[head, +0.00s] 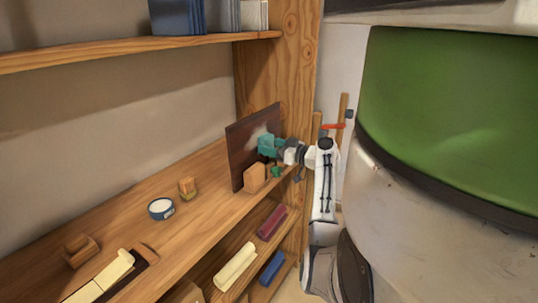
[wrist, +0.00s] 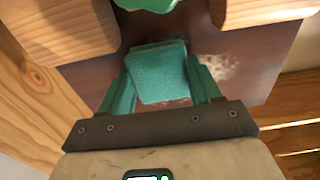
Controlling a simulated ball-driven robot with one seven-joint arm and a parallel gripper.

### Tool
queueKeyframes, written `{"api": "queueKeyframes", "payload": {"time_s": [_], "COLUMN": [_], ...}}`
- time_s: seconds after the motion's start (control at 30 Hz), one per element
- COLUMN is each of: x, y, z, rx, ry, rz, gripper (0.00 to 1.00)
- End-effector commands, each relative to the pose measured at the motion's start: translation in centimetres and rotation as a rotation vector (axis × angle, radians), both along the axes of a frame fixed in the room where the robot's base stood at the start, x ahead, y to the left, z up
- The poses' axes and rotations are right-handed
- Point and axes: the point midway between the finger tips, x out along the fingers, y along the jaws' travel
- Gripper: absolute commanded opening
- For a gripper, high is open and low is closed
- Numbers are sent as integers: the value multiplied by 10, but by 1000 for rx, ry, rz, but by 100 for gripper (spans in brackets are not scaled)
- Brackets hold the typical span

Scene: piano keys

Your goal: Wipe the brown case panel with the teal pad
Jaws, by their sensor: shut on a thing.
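The brown case panel (head: 240,146) stands upright on the wooden shelf, near the shelf's right end post. A pale, dusty smudge shows on its face, also seen in the wrist view on the panel (wrist: 255,85). My gripper (head: 284,150) is at the panel's face, shut on the teal pad (head: 268,145). In the wrist view the pad (wrist: 158,73) sits between the two teal fingers, in front of the panel beside the smudge. Whether the pad touches the panel is not clear.
Wooden blocks (head: 255,178) stand at the panel's foot, with a green item (head: 276,172) beside them. An upper shelf (head: 130,50) runs above.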

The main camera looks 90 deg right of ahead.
Motion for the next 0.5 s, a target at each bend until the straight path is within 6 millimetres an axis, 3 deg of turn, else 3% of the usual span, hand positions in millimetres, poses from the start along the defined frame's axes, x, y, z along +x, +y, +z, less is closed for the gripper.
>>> {"api": "queueKeyframes", "payload": {"time_s": [0.5], "x": [-12], "y": [-19], "z": [-3], "rx": [-3], "ry": [-1], "rz": [0], "gripper": [35]}}
